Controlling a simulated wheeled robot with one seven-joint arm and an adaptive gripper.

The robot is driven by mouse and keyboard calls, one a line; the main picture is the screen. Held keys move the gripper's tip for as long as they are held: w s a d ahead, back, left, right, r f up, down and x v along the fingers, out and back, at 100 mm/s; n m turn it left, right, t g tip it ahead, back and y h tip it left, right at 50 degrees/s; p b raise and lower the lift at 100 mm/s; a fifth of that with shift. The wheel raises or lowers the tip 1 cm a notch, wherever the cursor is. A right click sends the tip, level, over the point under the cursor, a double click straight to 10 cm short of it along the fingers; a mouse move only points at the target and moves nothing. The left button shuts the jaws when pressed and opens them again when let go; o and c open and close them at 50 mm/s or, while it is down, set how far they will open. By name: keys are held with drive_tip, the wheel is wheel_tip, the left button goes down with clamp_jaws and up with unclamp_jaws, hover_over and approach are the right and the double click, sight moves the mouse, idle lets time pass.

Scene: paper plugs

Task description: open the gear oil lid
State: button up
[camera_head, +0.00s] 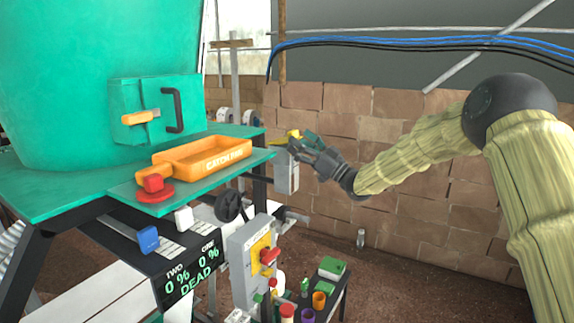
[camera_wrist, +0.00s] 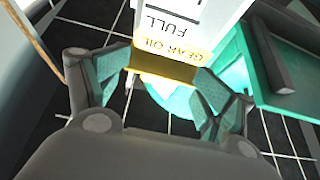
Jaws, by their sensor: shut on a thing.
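The gear oil lid (camera_wrist: 160,62) is a yellow flap marked "GEAR OIL" in the wrist view. It sits at the end of a white housing (camera_wrist: 188,18) marked "FULL". My gripper (camera_wrist: 163,75) is shut on the yellow lid, with one teal-padded finger on each side of it. In the head view my gripper (camera_head: 303,143) is at the right end of the green platform, with a bit of the yellow lid (camera_head: 290,136) showing at its fingertips. A grey box (camera_head: 286,175) hangs just below my gripper. How far the lid is tilted is hard to tell.
An orange "CATCH PAN" tray (camera_head: 200,160) and a red knob (camera_head: 153,186) sit on the green platform (camera_head: 120,192). A lever box (camera_head: 245,262) and a small table with coloured pieces (camera_head: 325,285) stand below. A brick wall (camera_head: 410,230) is behind my arm.

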drive_tip(key=shift+a+r, duration=0.2)
drive_tip(key=shift+a, duration=0.05)
drive_tip(key=shift+o, duration=0.2)
drive_tip(key=shift+a+r+g+h+p, duration=0.15)
drive_tip(key=shift+r+g+h+p, duration=0.2)
drive_tip(key=shift+p, duration=0.4)
drive_tip(key=shift+a+r, duration=0.15)
drive_tip(key=shift+c, duration=0.7)
drive_tip(key=shift+w+h+p, duration=0.15)
drive_tip(key=shift+h+p, duration=0.3)
drive_tip(key=shift+p, duration=0.05)
drive_tip(key=shift+c, duration=0.2)
